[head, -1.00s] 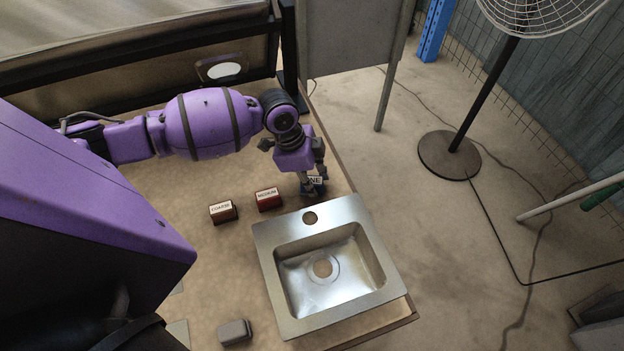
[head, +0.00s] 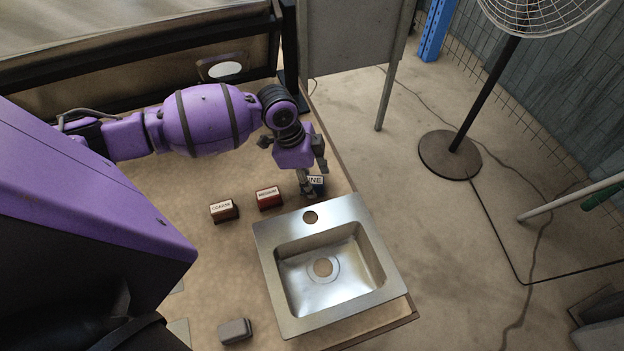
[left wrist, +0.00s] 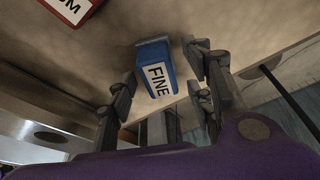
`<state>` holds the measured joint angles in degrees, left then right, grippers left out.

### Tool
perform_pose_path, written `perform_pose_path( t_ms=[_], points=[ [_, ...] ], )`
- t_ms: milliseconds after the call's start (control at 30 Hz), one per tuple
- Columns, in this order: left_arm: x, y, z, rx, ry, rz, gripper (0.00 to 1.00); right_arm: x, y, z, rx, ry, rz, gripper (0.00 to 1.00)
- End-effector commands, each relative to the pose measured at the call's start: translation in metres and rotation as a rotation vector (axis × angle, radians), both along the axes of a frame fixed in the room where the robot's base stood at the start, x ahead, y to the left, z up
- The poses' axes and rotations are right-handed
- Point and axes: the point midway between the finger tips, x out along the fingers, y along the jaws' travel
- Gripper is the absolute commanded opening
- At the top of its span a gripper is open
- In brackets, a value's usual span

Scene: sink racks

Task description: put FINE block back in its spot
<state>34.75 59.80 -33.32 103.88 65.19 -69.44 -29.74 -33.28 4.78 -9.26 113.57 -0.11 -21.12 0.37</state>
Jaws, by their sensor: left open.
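The blue FINE block (head: 319,186) stands on the counter behind the sink, at the right end of a row of labelled blocks. My left gripper (head: 312,176) is open right at it, and a finger hides part of the block in the head view. In the left wrist view the FINE block (left wrist: 157,74) lies between the spread fingers of the left gripper (left wrist: 160,82), its white label facing the camera. A gap shows on the left finger's side; contact on the other side cannot be told. My right gripper is not in view.
The red MEDIUM block (head: 268,198) and brown COARSE block (head: 224,210) stand left of the FINE block. The steel sink (head: 270,240) is just in front. A grey block (head: 235,331) lies near the front. The counter's right edge is close to the gripper.

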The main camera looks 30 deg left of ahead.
Motion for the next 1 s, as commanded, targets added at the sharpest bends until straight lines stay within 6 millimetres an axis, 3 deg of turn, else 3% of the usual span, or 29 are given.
perform_pose_path(
  t_ms=[300,500,700,1000],
  points=[
    [-0.007,0.018,0.067,0.003,-0.003,0.0,0.48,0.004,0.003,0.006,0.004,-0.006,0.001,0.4],
    [-0.01,0.026,0.097,0.002,-0.001,0.001,0.48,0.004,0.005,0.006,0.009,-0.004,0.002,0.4],
    [-0.012,0.028,0.107,0.0,0.001,0.0,0.48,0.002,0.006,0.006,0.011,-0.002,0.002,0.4],
    [-0.012,0.027,0.107,0.0,0.001,0.0,0.48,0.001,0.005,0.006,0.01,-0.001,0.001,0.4]
  ],
)
